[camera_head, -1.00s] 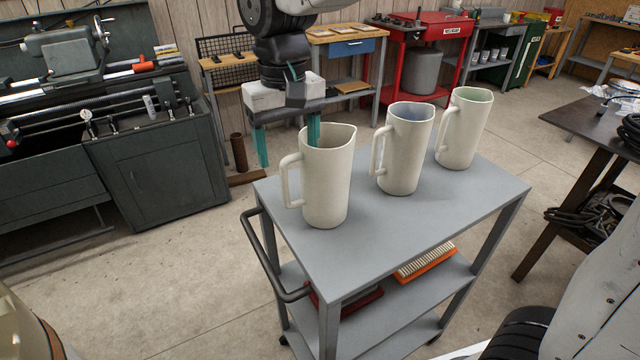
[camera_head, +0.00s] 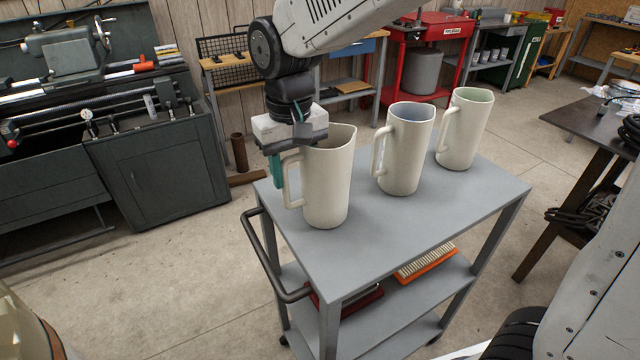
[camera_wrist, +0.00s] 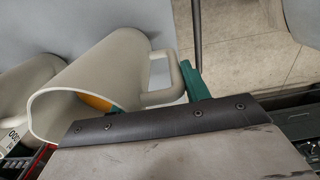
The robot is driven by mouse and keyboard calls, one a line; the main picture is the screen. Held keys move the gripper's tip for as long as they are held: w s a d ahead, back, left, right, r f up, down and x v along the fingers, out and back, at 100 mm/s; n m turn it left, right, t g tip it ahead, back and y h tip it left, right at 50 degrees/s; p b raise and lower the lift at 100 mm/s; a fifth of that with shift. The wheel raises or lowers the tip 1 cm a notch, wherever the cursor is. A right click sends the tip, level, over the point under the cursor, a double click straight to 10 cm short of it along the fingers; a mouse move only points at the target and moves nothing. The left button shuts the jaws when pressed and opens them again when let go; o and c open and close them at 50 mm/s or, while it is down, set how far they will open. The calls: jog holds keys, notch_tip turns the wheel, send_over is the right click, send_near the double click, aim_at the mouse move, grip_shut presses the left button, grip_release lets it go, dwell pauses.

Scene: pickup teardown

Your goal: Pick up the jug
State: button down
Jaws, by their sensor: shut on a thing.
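The nearest jug (camera_head: 329,185) is a cream pitcher standing upright at the left end of the grey cart's top (camera_head: 440,215). Its handle (camera_head: 288,180) faces left. My gripper (camera_head: 291,165) is at the jug's handle side, shut on it from above. One teal finger shows outside the handle; the other is mostly hidden by the jug. In the wrist view, the jug (camera_wrist: 95,75) shows its open mouth, with one teal finger (camera_wrist: 193,82) beyond the handle (camera_wrist: 165,80) and a bit of teal inside the mouth.
Two similar jugs, the middle one (camera_head: 405,155) and the far one (camera_head: 463,130), stand in a row to the right on the cart, apart from the held jug. The cart's handle rail (camera_head: 262,255) is at the left. A dark table (camera_head: 585,125) stands at the right.

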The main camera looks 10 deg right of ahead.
jog(key=shift+r, duration=0.2)
jog(key=shift+r, duration=1.6)
jog(key=s+d+r, duration=0.1)
jog(key=s+d, duration=0.3)
jog(key=s, duration=1.1)
jog(key=shift+r, duration=0.2)
jog(key=shift+s+d, duration=0.15)
jog(key=shift+s, duration=0.05)
jog(key=shift+r, duration=0.15)
jog(key=shift+r, duration=2.4)
